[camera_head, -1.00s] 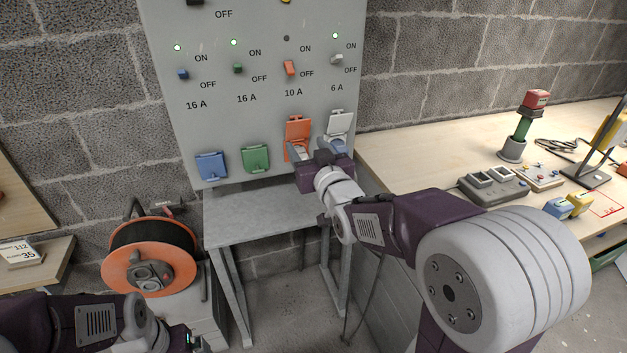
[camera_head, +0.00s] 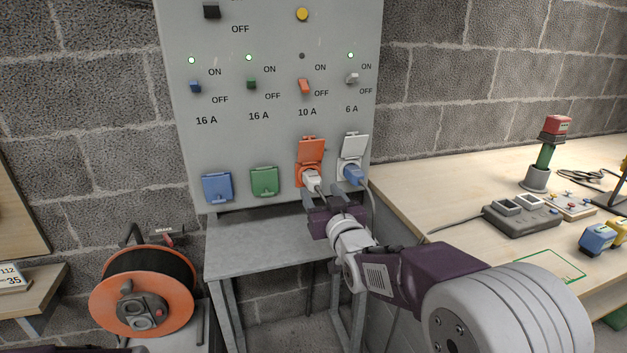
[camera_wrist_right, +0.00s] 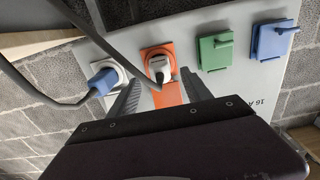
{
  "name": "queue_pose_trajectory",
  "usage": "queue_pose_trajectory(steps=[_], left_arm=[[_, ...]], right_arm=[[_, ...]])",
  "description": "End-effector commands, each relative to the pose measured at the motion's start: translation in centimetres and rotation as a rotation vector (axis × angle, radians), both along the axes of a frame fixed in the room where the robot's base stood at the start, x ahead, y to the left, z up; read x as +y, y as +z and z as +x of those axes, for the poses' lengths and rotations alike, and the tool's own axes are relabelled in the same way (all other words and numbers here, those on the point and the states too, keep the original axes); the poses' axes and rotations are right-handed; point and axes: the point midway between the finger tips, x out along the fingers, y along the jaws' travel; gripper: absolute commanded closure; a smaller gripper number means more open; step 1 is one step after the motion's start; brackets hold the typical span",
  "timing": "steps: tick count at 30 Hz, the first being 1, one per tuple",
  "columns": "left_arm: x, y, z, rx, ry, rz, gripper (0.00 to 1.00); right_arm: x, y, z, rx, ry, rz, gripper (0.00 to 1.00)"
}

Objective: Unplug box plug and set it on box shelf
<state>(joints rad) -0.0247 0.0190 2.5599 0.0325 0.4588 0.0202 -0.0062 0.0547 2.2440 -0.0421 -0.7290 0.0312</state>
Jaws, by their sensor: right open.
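A pale grey plug (camera_head: 312,182) sits in the orange 10 A socket (camera_head: 311,151), whose lid is raised. It also shows in the right wrist view (camera_wrist_right: 158,68), with a dark cable. A blue plug (camera_head: 353,174) sits in the white-lidded 6 A socket beside it; it also shows in the wrist view (camera_wrist_right: 103,82). My right gripper (camera_head: 329,198) is open and empty, just in front of and below the pale plug; its fingers (camera_wrist_right: 160,95) are apart. The grey shelf (camera_head: 255,247) under the panel is bare.
The blue (camera_head: 217,187) and green (camera_head: 263,181) sockets have closed lids. The 10 A lamp (camera_head: 302,56) is dark; the other three are green. An orange cable reel (camera_head: 143,300) stands at left. A wooden bench (camera_head: 440,190) with devices is at right.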

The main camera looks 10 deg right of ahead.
Motion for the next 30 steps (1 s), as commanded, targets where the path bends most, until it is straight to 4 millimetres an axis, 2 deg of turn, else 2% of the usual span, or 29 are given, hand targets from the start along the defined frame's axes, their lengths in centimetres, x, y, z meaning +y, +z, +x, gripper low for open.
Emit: queue_pose_trajectory(steps=[6, 13, 18, 30], left_arm=[[0.0, 1.1, 0.0, 0.0, 0.0, 0.0, 0.0], [0.0, 1.3, 0.0, 0.0, 0.0, 0.0, 0.0], [0.0, 1.4, 0.0, 0.0, 0.0, 0.0, 0.0], [0.0, 1.4, 0.0, 0.0, 0.0, 0.0, 0.0]], right_arm=[[0.1, 0.1, 3.3, 0.002, 0.001, 0.0, 0.43], [0.2, 0.0, 6.0, 0.002, 0.0, 0.0, 0.43], [0.3, 0.0, 6.7, 0.001, 0.0, 0.0, 0.43], [0.2, 0.0, 6.8, 0.0, 0.0, 0.0, 0.43]])
